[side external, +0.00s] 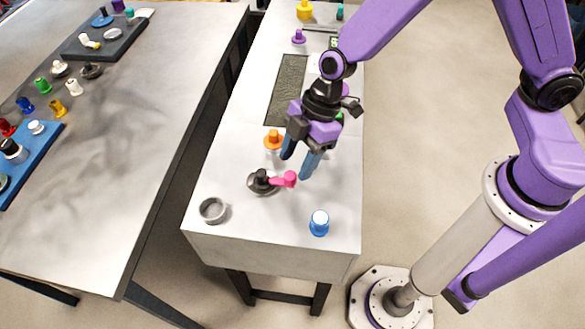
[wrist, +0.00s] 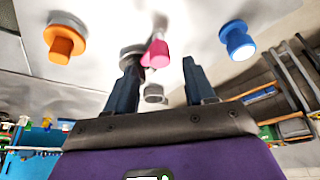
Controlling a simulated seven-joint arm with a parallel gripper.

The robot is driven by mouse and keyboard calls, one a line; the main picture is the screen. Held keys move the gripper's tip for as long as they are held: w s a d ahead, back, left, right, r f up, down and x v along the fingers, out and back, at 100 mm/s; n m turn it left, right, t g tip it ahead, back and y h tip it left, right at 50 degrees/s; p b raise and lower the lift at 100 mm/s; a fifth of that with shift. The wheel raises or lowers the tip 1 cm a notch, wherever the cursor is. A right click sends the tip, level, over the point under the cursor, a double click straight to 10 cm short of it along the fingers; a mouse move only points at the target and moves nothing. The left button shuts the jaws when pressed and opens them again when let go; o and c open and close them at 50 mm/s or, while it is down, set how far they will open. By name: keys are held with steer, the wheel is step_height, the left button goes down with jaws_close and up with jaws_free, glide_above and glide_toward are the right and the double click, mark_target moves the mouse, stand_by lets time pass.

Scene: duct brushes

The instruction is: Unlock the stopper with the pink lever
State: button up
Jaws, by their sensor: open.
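The stopper (side external: 262,182) is a dark round piece on the near part of the narrow grey bench. Its pink lever (side external: 285,180) sticks out to the right and ends in a pink knob. In the wrist view the pink knob (wrist: 157,54) shows between the fingers, with the dark stopper (wrist: 132,52) partly behind the left finger. My gripper (side external: 300,168) is open and empty, with blue-grey fingers pointing down, just above and behind the lever. In the wrist view my gripper (wrist: 158,82) spans the lever. I cannot tell whether a finger touches it.
An orange knob (side external: 273,141) stands close behind the stopper. A blue knob (side external: 319,223) stands at the front right. A grey ring (side external: 213,210) sits at the front left. A second table (side external: 130,130) with coloured pieces stands left, across a gap.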

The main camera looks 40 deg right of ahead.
mark_target(291, 174)
steer(key=shift+x, duration=1.8)
jaws_close()
